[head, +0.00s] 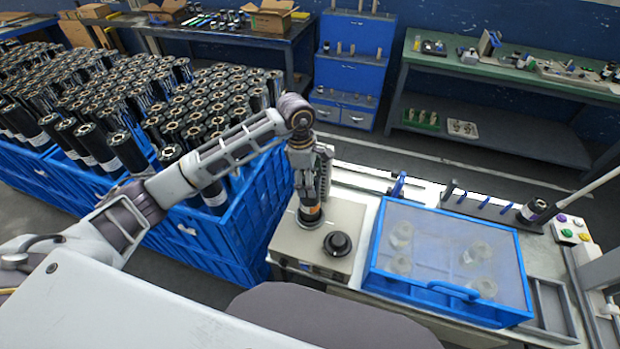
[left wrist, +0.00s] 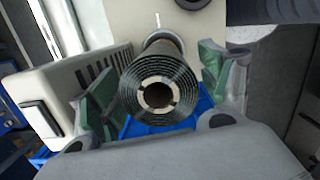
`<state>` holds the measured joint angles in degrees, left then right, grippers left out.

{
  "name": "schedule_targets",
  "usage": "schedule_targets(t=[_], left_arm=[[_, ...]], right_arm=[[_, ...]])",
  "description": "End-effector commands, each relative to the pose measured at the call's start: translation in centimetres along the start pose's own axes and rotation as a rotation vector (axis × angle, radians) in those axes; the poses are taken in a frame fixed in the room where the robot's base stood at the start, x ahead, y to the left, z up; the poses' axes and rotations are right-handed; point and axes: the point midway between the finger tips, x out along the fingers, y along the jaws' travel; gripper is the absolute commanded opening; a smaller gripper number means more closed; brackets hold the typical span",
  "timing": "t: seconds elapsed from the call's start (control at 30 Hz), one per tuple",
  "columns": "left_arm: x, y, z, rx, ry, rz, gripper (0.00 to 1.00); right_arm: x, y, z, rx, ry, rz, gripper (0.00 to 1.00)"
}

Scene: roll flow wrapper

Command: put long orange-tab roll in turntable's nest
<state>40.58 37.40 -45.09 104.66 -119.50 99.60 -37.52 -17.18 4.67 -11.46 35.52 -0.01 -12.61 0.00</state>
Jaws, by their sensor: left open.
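A dark roll with an orange tab (head: 311,212) stands at the left end of the beige machine box (head: 345,217). In the left wrist view the wound end of this roll (left wrist: 157,92) faces the camera, with a pale core. My left gripper (head: 306,180) is above the box, pointing down. Its two green-padded fingers (left wrist: 158,95) are open, one on each side of the roll, with gaps visible. A blue part (left wrist: 158,127) shows beside the roll; I cannot tell whether it is the turntable's nest. The roll's foot is partly hidden. My right gripper is not in view.
A black knob (head: 338,243) is on the box. A blue case with a clear lid (head: 450,245) stands to the right. Blue crates (head: 225,230) packed with dark rolls are at the left. A grey vented housing (left wrist: 90,88) is close to the left gripper.

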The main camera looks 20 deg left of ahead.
Motion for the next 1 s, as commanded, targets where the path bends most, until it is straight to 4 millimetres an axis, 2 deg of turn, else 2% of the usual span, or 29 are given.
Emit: schedule_targets(t=[1.0], left_arm=[[-11.0,0.1,0.0,0.0,-0.001,0.002,0.78]], right_arm=[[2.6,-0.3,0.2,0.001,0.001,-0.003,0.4]])
